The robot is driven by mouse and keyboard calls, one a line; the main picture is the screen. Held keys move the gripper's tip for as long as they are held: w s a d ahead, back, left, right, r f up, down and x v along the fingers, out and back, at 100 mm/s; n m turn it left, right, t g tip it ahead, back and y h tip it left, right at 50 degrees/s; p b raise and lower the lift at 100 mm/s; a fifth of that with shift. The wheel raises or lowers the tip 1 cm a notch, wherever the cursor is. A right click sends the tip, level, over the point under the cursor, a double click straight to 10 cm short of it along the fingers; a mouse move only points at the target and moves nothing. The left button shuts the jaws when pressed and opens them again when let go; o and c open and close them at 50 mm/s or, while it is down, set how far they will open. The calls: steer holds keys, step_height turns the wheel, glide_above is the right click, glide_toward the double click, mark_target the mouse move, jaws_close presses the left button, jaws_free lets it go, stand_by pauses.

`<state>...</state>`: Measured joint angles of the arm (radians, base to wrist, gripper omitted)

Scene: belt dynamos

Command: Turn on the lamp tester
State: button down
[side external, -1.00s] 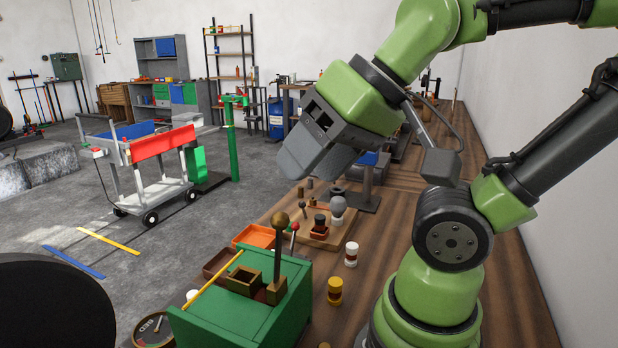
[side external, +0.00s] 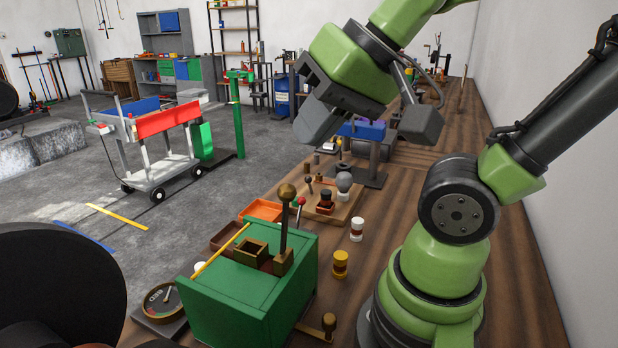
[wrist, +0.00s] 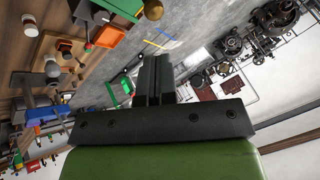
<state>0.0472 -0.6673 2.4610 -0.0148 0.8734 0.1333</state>
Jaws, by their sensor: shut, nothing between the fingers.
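A wooden board (side external: 348,212) lies on the bench, carrying a grey bulb-shaped piece (side external: 344,181), a dark knob with a reddish-brown base, a thin ball-topped lever (side external: 308,183) and small posts. It may be the lamp tester; I cannot tell for sure. No lit bulb shows. The bulb-shaped piece also shows at the left of the wrist view (wrist: 51,67). My gripper (side external: 312,128) is in the air above and behind the board, apart from it. In the wrist view its dark fingers (wrist: 153,75) are together with nothing between them.
A green box (side external: 262,290) with a tall ball-topped lever (side external: 286,215) stands nearest the camera. An orange tray (side external: 262,210), a white-and-brown cylinder (side external: 356,229) and a yellow one (side external: 340,264) stand nearby. A blue-topped stand (side external: 368,150) is behind the board.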

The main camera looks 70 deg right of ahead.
steer(key=w+d+f+m+g+h, duration=0.1)
steer(key=w+d+f+m, duration=0.2)
steer(key=d+m, duration=0.5)
steer(key=w+d+f+m+g+h, duration=0.1)
steer(key=w+d+f+m+g, duration=0.1)
steer(key=d+f+m, duration=0.4)
steer(key=w+d+f+m+g+h, duration=0.1)
steer(key=w+d+f+m, duration=0.4)
steer(key=d+m, duration=0.6)
steer(key=shift+m+g+h, duration=0.3)
steer(key=shift+g+h, duration=0.1)
steer(key=shift+h, duration=0.1)
glide_toward(310, 186)
steer(key=a+f, duration=0.1)
steer(key=s+a+f, duration=0.1)
steer(key=f, duration=0.1)
steer(key=a+f, duration=0.2)
steer(key=shift+s, duration=0.3)
steer(key=shift+w+d, duration=0.65)
steer(key=shift+d, duration=0.3)
steer(key=shift+w+d+f, duration=0.1)
steer(key=shift+w+d, duration=0.2)
steer(key=shift+d, duration=0.2)
steer(key=shift+w+d, duration=0.15)
steer(key=shift+d, duration=0.05)
